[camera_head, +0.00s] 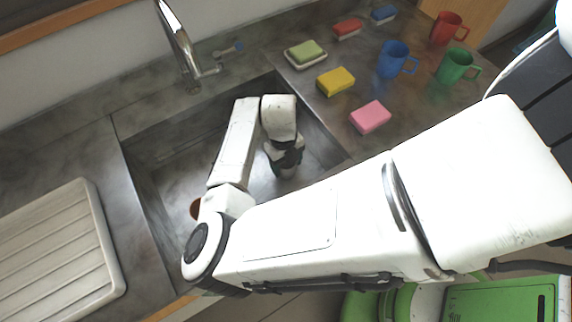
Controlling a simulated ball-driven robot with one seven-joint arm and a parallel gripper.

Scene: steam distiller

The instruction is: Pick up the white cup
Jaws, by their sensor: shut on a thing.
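My gripper (286,168) points down into the sink (165,165), near its right side. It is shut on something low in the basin. My wrist and the dark gripper body hide most of that thing, and I cannot make out its shape or colour. I cannot pick out a white cup for sure anywhere in view. A small white patch beside the gripper may be part of my arm or of a cup; I cannot tell which.
A brown-orange thing (195,208) shows partly behind my arm in the sink. A faucet (182,45) stands behind the basin. On the right counter are a blue mug (392,59), green mug (454,66), red mug (446,27) and several sponges. A drainboard (55,255) lies left.

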